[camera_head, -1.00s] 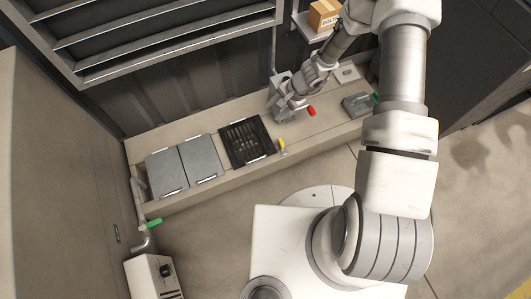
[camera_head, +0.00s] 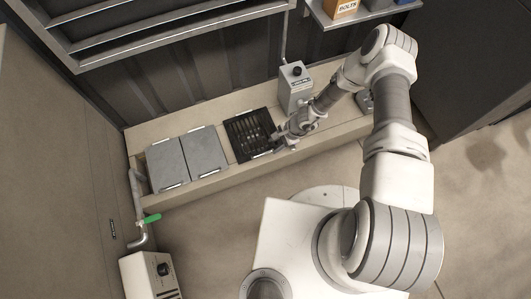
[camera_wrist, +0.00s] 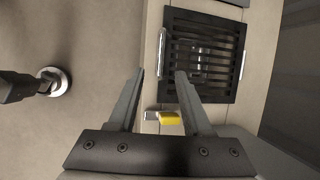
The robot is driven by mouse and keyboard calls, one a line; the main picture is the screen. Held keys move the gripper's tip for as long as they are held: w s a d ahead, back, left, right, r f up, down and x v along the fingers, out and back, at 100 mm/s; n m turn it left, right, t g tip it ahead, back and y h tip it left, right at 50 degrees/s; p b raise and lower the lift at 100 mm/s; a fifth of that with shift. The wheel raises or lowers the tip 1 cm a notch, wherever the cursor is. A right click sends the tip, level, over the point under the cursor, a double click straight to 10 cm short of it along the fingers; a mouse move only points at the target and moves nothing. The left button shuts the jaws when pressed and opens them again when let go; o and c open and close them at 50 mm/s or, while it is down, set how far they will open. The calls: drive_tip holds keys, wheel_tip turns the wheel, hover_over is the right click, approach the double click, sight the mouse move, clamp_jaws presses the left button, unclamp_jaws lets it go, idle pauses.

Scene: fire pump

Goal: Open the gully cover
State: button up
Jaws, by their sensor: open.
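A black slatted grate (camera_head: 240,128), which looks like the gully cover, lies in the pale ledge, with a bright metal handle along its near edge. In the wrist view the grate (camera_wrist: 183,57) has a handle (camera_wrist: 162,52) on its left edge and another on its right. My gripper (camera_wrist: 161,72) is open and empty, its two fingers apart. The right finger overlaps the picture of the grate's lower left corner. In the head view my gripper (camera_head: 279,143) is beside the grate's right near corner. I cannot tell whether they touch.
Two grey plates (camera_head: 204,151) with handles lie left of the grate. A yellow lever (camera_wrist: 169,118) sits close to the right finger. A grey box with a black knob (camera_head: 295,88) stands behind my arm. A green-handled pipe (camera_head: 151,218) is at left. Floor in front of the ledge is clear.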

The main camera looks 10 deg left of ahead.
sight(263, 154)
drive_tip(key=b+x, duration=0.3)
drive_tip(key=x, duration=0.6)
drive_tip(key=shift+b, duration=0.4)
clamp_jaws()
idle(0.8)
